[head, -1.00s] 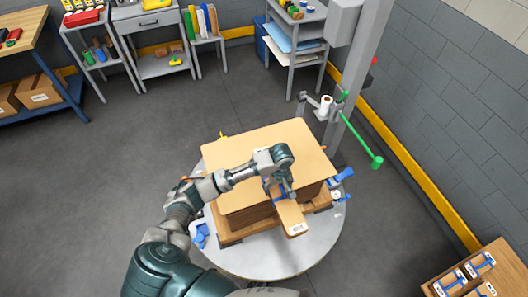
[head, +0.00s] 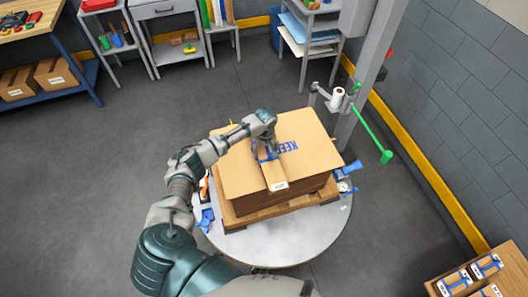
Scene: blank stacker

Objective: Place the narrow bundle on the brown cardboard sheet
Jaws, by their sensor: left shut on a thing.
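The narrow bundle (head: 274,176) is a slim brown block with a blue band and a white label at its near end. My left gripper (head: 268,157) is shut on it near the blue band. The brown cardboard sheet (head: 240,178) tops a stack on a wooden pallet, with blue lettering on it. The bundle is over the sheet, its labelled end near the front edge. I cannot tell whether it touches the sheet. My right gripper is not in view.
The stack's pallet (head: 290,210) stands on a round grey table (head: 290,245). Blue items lie at its left and right edges. A grey post with a green arm (head: 372,133) rises behind on the right. A crate of bundles (head: 470,275) is at the lower right.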

